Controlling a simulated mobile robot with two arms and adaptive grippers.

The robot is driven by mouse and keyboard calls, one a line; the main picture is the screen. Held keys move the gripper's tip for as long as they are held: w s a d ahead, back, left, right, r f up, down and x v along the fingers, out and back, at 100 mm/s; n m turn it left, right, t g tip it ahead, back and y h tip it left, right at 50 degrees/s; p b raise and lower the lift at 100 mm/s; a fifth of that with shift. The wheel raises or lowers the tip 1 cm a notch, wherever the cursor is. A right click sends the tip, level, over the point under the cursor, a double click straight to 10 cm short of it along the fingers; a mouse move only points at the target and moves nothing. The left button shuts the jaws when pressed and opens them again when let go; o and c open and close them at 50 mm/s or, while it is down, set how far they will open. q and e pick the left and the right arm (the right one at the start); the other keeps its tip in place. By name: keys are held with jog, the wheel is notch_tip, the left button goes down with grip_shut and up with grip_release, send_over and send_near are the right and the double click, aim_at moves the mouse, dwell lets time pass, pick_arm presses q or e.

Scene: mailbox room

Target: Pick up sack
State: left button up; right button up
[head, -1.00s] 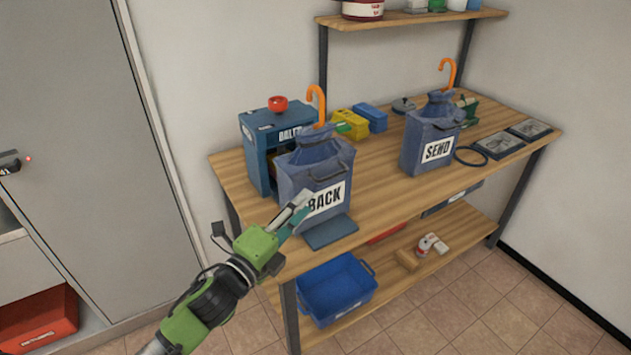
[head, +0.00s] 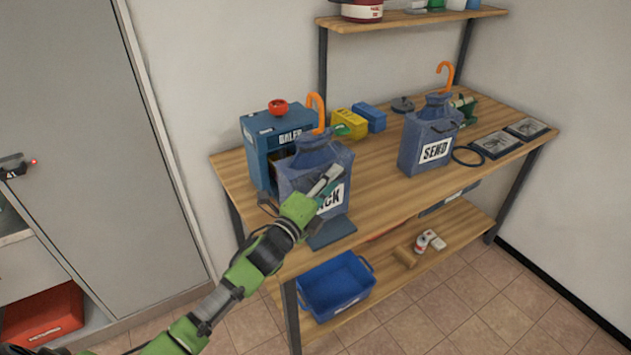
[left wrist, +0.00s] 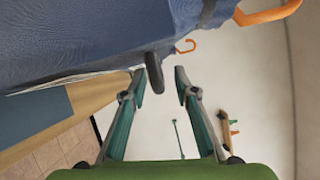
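A blue sack (head: 300,165) with a white label, partly covered by my gripper, stands on the wooden table near its left front. A second blue sack (head: 428,150), labelled SEND, stands further right. My left gripper (head: 331,176) is in front of the first sack's label, near its upper front. In the left wrist view the gripper (left wrist: 159,76) is open, fingers apart. The sack's blue cloth (left wrist: 80,35) fills the upper left there. A dark handle loop (left wrist: 154,72) hangs at the gap between the fingertips; whether it touches is unclear. My right gripper is not in view.
A blue box (head: 268,140) with a red knob stands behind the first sack. Orange hooks (head: 317,110) rise behind both sacks. A blue mat (head: 331,232) lies at the table's front edge. A blue crate (head: 336,285) sits on the lower shelf. The table (head: 385,185) is clear between the sacks.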

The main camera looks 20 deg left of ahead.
pick_arm(q)
jog(key=shift+w+d, duration=0.1)
jog(key=shift+w, duration=0.3)
grip_shut()
jog(key=shift+r, duration=0.1)
jog(key=shift+r, duration=0.1)
